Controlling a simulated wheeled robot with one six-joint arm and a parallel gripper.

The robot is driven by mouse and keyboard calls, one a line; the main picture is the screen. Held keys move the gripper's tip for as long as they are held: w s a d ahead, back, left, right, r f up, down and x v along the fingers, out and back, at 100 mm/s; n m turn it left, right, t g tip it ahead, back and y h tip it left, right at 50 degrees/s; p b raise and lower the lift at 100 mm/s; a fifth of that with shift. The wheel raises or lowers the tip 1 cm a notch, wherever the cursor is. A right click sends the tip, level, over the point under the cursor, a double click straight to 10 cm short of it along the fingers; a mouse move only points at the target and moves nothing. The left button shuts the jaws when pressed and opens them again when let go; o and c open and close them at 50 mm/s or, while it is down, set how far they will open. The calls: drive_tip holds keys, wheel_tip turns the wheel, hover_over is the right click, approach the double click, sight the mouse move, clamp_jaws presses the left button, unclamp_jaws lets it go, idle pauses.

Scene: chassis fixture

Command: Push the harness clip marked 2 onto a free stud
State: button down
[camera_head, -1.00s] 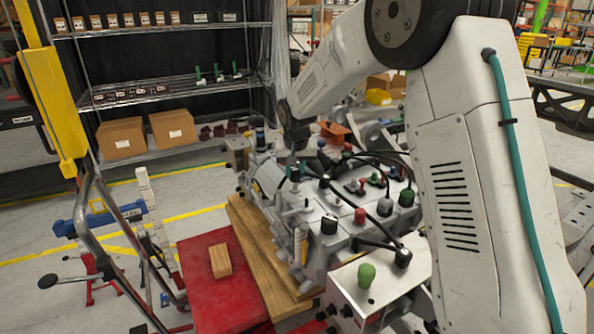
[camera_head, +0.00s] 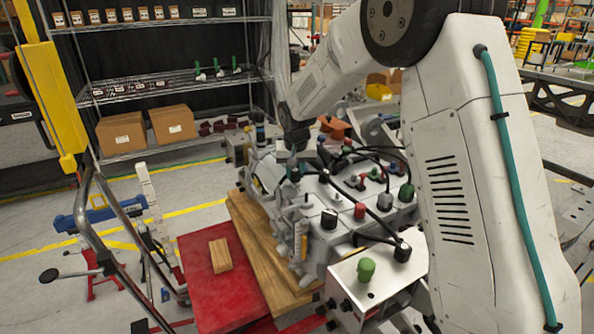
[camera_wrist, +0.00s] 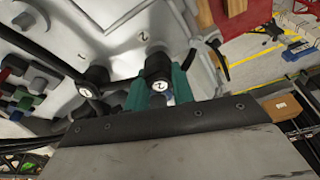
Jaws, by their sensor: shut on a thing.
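The harness clip marked 2 (camera_wrist: 158,64) is a black round cap with a white disc on its end, in the middle of the wrist view. My gripper (camera_wrist: 161,92) has teal fingers on both sides of it and is shut on it. A second black cap (camera_wrist: 96,76) with a similar white-marked disc (camera_wrist: 85,92) stands just left, apart from the fingers. The light grey chassis (camera_wrist: 115,30) lies behind the clip and carries a printed mark. Whether the clip touches a stud is hidden. In the head view my gripper is mostly hidden among the chassis parts.
Black cables cross the chassis (camera_head: 318,215) among red, green and black caps. One cable ends at a black cap (camera_head: 402,252) near a light box with a green knob (camera_head: 366,270). A red platform (camera_head: 205,295) with a wooden block (camera_head: 220,255) stands front left.

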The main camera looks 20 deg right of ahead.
drive_tip(key=shift+f, duration=0.45)
drive_tip(key=c, duration=1.1)
unclamp_jaws()
drive_tip(key=shift+r, duration=3)
drive_tip(key=shift+s, duration=0.15)
